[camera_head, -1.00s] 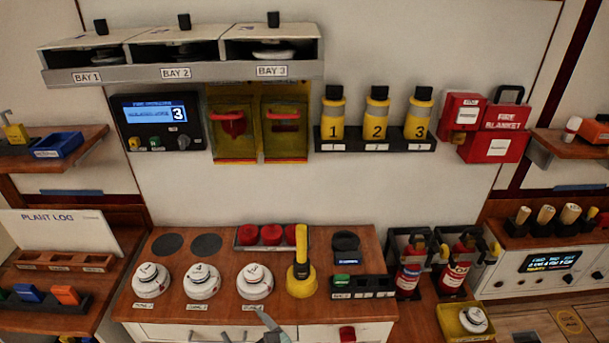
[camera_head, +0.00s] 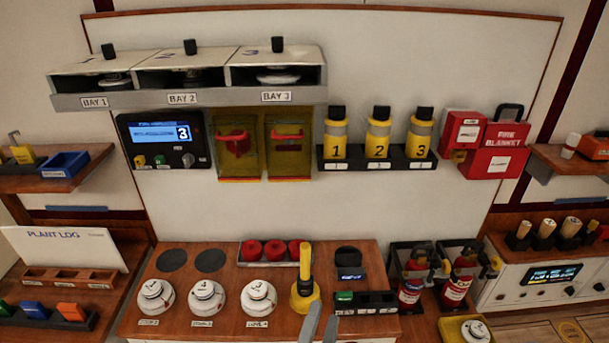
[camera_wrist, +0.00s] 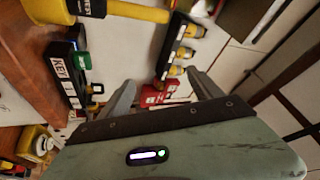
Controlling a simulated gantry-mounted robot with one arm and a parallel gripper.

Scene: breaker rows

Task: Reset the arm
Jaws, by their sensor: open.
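The rest of my arm is out of the head view.
White detectors (camera_head: 206,298) stand in a row on the counter, left of the yellow tool. A black key holder (camera_head: 365,302) lies to the right, with two red extinguishers (camera_head: 411,282) beyond it. Yellow canisters (camera_head: 378,135) and bays (camera_head: 180,92) are on the wall above.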

